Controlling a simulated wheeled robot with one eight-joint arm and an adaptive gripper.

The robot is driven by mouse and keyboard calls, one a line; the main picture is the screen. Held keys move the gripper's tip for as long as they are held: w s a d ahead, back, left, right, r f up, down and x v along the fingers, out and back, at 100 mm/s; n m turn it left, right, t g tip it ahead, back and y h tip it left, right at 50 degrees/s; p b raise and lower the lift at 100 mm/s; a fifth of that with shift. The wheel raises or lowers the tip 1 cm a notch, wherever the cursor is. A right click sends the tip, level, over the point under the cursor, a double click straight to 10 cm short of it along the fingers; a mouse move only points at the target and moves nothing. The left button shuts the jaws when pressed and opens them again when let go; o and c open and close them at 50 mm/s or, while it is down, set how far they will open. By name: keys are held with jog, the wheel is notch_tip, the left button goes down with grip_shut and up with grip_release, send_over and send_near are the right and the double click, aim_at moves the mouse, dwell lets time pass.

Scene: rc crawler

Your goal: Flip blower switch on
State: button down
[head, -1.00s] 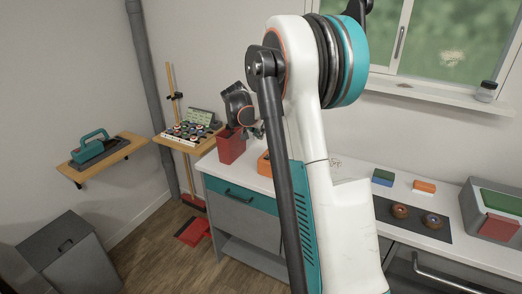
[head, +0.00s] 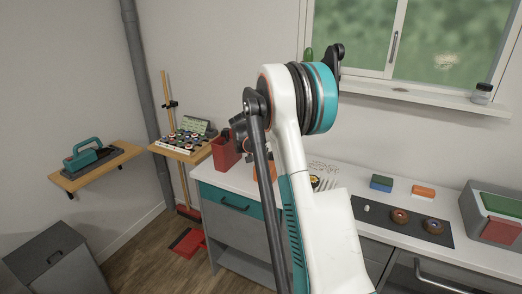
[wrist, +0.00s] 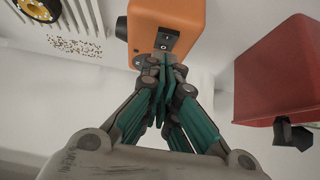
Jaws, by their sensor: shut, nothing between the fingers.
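The blower is probably the orange box (wrist: 150,15) in the wrist view. A black switch plate (wrist: 166,40) with a white mark is on its face. My gripper (wrist: 168,66) is shut and empty, with its teal fingers together just below the switch plate in the picture. I cannot tell whether the fingertips touch it, or which way the switch is set. In the head view, my arm mostly hides the orange box (head: 266,172) and my gripper.
A red bin (wrist: 278,75) stands right of the gripper in the wrist view and also shows in the head view (head: 226,152). A yellow wheel (wrist: 38,8) and scattered brown bits (wrist: 75,46) lie left. The white counter (head: 345,183) also holds a dark mat (head: 380,214).

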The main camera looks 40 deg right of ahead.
aim_at(264, 163)
jog(key=shift+a+f, duration=0.1)
jog(key=shift+f, duration=0.8)
jog(key=shift+s+a+f+b, duration=0.15)
jog(key=shift+a+f+b, duration=0.1)
jog(key=shift+f+b, duration=0.25)
jog(key=shift+d+r, duration=0.1)
jog(key=shift+d, duration=0.05)
jog(key=shift+w+d+r, duration=0.25)
jog(key=shift+w+d, duration=0.05)
jog(key=shift+d, duration=0.25)
jog(key=shift+p, duration=0.3)
